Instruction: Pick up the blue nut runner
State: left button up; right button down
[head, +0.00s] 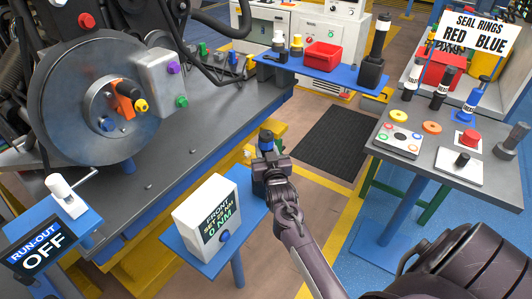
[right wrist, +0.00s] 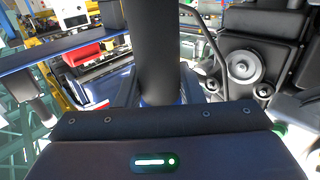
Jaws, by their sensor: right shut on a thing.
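The blue nut runner (head: 266,141) is a dark upright tool with a blue band, at the far end of the small blue shelf (head: 185,243). My right gripper (head: 266,160) is shut around it, and the gripper hides its lower part. I cannot tell whether it touches the shelf. In the right wrist view the tool's dark cylinder (right wrist: 152,50) stands upright between the fingers, with a little blue low down beside them. My left gripper is not in the head view.
A white box (head: 207,216) reading 0 NM stands on the blue shelf. At left are a big round disc (head: 65,85) and a run-out sign (head: 38,250) reading OFF. A grey table (head: 425,168) at right bears several tools and rings. A dark mat (head: 335,140) lies on open floor.

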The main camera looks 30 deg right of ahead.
notch_tip(320, 180, up, 20)
dwell(0.5)
jog(key=c, duration=1.6)
grip_release()
jog(key=shift+c, duration=0.2)
grip_shut()
